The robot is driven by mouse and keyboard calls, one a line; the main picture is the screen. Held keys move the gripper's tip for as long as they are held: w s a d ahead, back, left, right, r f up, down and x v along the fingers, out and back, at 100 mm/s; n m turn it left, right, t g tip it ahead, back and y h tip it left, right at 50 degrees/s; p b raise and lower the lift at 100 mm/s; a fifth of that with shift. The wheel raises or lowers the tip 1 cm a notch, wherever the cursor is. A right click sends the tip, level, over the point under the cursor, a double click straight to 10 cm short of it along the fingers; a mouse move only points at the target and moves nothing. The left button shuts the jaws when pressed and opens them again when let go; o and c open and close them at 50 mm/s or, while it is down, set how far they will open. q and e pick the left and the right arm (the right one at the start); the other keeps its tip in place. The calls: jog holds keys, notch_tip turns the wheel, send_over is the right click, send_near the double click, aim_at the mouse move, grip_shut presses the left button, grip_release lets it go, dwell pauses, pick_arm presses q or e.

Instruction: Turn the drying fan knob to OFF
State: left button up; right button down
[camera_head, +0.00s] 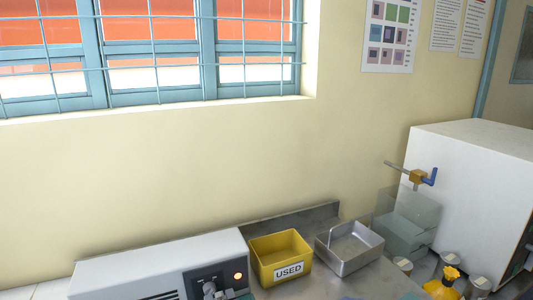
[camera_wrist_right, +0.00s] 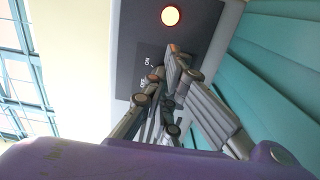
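The drying fan is a pale grey box (camera_head: 165,266) at the bottom of the head view. Its dark front panel (camera_head: 203,277) carries a lit orange lamp (camera_head: 238,276). In the right wrist view the lamp (camera_wrist_right: 171,15) glows above the panel's ON mark (camera_wrist_right: 148,62); a second mark below it is partly covered. My right gripper (camera_wrist_right: 168,66) has its fingertips close together at the panel, just beside these marks, where they hide the knob. It also shows at the panel in the head view (camera_head: 211,291). I cannot tell whether the fingers grip the knob. My left gripper is out of view.
A yellow bin labelled USED (camera_head: 281,247) stands right of the fan box, with a metal tray (camera_head: 349,252) beside it. Farther right are a clear block, a yellow-topped item (camera_head: 442,284) and a large white cabinet (camera_head: 465,185). The wall is behind.

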jog(key=shift+w+d+r, duration=0.1)
jog(key=shift+w+r, duration=0.05)
jog(key=shift+r, duration=0.3)
jog(key=shift+w+d+r, duration=0.1)
jog(key=shift+r, duration=0.3)
jog(key=shift+s+d+f+p, duration=0.2)
jog(key=shift+s+d+p, duration=0.15)
jog(key=shift+s, duration=0.15)
jog(key=v, duration=0.4)
jog(key=shift+f, duration=0.3)
jog(key=shift+s, duration=0.25)
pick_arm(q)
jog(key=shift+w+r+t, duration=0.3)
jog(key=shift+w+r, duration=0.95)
pick_arm(e)
jog(key=shift+f, duration=0.15)
